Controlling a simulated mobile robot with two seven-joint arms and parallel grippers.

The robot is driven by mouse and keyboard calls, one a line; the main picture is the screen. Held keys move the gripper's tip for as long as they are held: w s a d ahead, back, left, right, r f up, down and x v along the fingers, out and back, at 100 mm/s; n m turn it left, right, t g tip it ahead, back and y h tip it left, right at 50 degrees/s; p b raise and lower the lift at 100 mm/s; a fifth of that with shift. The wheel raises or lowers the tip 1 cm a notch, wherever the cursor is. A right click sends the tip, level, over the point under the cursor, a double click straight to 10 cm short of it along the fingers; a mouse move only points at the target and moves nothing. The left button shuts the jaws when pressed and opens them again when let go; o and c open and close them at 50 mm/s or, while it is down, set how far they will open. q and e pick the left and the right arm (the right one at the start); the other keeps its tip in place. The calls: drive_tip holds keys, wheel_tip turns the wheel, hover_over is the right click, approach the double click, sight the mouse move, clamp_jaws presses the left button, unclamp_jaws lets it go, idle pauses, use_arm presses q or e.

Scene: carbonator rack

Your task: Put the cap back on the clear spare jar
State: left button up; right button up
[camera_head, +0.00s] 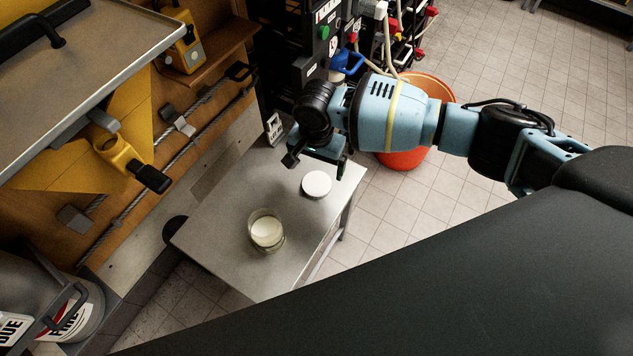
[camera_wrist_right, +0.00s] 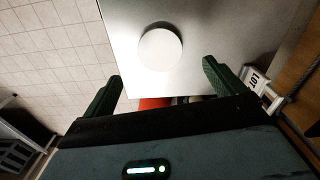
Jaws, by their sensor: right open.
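The clear jar (camera_head: 265,231) stands upright and open on the small grey table, with pale contents inside. The round white cap (camera_head: 316,184) lies flat on the same table, behind and to the right of the jar, apart from it. In the right wrist view the cap (camera_wrist_right: 160,48) is beyond the fingertips, roughly midway between them. My right gripper (camera_head: 315,166) is open and empty, above the table just behind the cap; its two dark fingers also show in the right wrist view (camera_wrist_right: 161,84). My left gripper is in neither view.
The grey table (camera_head: 218,237) is otherwise mostly clear. An orange bucket (camera_head: 403,158) stands on the floor behind my right arm. A small white labelled block (camera_head: 273,128) is at the table's back edge. A wooden panel with yellow holders and a metal tray (camera_head: 90,75) are at left.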

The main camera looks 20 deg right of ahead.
sight(318, 182)
wheel_tip(318, 182, down, 2)
drive_tip(key=shift+f+b, duration=0.25)
drive_tip(key=shift+b, duration=0.05)
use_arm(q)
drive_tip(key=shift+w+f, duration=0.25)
use_arm(e)
drive_tip(key=shift+f, duration=0.1)
drive_tip(key=f, duration=0.2)
drive_tip(key=f+b, duration=0.1)
drive_tip(key=f, duration=0.1)
drive_tip(key=shift+w+d+f, duration=0.15)
drive_tip(key=shift+w+d, duration=0.05)
drive_tip(key=shift+f+b, duration=0.3)
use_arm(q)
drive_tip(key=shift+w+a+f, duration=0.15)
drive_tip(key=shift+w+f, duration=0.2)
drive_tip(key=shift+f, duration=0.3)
use_arm(e)
drive_tip(key=shift+c, duration=0.3)
